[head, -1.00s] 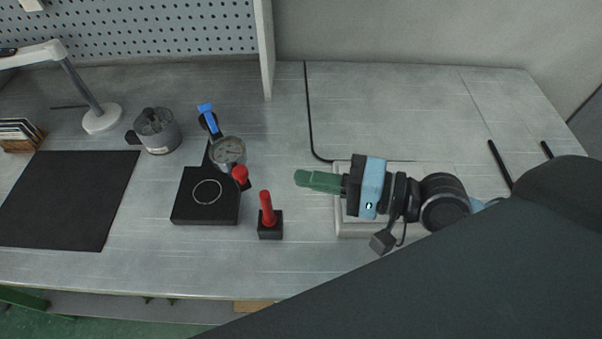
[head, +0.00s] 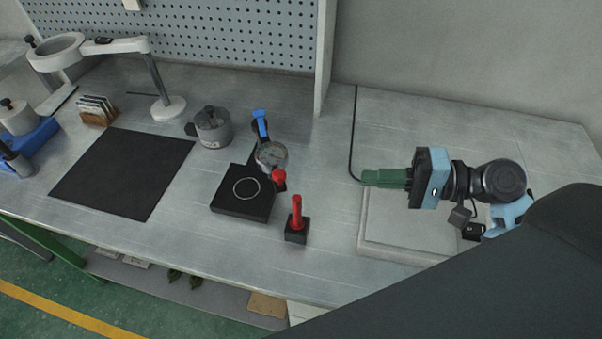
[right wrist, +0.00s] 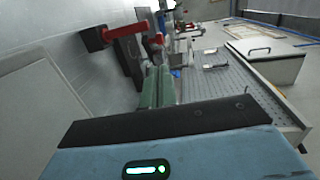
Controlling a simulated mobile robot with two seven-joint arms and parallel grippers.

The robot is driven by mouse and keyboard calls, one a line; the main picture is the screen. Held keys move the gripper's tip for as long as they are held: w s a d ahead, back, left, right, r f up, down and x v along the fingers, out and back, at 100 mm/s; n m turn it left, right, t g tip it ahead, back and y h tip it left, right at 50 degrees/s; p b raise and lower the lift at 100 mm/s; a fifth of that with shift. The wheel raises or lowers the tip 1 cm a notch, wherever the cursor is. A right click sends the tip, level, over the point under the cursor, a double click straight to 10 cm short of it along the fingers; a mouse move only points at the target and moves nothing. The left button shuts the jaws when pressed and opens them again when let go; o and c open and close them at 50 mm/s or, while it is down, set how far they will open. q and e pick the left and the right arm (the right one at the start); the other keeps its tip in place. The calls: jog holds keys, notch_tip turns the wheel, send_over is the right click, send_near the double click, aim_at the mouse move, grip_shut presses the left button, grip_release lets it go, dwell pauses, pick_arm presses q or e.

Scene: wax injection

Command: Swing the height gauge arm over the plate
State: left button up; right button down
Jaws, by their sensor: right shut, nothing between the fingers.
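The height gauge stands mid-table. Its black plate (head: 228,205) carries a thin pale ring mark. Behind the plate is a post with a blue lever (head: 261,124), a round dial (head: 271,155) and a red knob (head: 278,176). The dial and knob sit at the plate's back right edge, beside the ring. My right gripper (head: 366,178) has green fingers, shut and empty, pointing left toward the gauge, well apart from it. The fingers also show in the right wrist view (right wrist: 157,88). My left gripper is out of view.
A red handle (head: 297,212) stands upright in a black block between gauge and gripper. A pale slab (head: 405,247) lies under my right arm. A grey pot (head: 213,128), black mat (head: 122,172) and magnifier lamp (head: 168,108) are to the left. A pegboard panel (head: 225,35) stands behind.

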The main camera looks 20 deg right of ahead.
aim_at(285, 175)
jog(key=p+x, duration=0.2)
jog(key=x, duration=1.1)
jog(key=shift+a, duration=0.15)
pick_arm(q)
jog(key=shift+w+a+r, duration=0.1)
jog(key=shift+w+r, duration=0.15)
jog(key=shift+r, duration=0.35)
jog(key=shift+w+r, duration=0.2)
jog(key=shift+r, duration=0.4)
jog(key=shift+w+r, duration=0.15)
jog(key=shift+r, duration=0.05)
